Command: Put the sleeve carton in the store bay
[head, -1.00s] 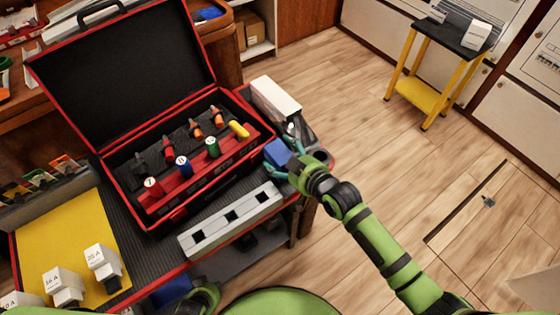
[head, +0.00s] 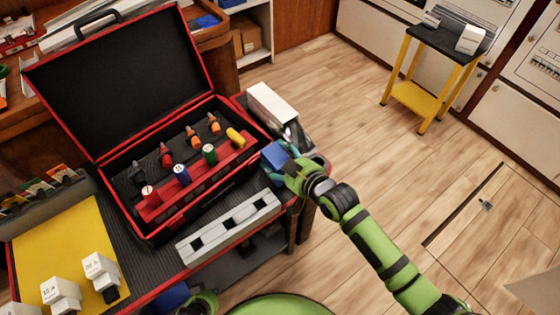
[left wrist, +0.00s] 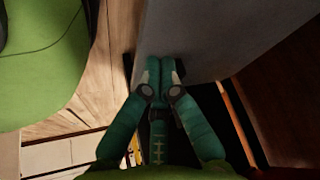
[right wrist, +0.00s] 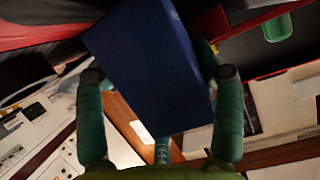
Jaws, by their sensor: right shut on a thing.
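The blue carton (head: 274,156), which I take for the sleeve carton, is held by my right gripper (head: 285,158) above the right end of the bench, beside the open tool case. In the right wrist view the carton (right wrist: 155,65) stands tilted between the two fingers of my right gripper (right wrist: 160,80). My left gripper (left wrist: 160,72) is shut and empty, its fingertips close to a grey surface in the left wrist view. Its arm shows at the bottom of the head view. I cannot tell which place is the store bay.
The black and red tool case (head: 150,215) holds screwdrivers and coloured handles. A slotted grey rail (head: 228,228) lies in front of it, a white box (head: 272,103) behind the carton. A yellow stand (head: 418,98) is across open floor.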

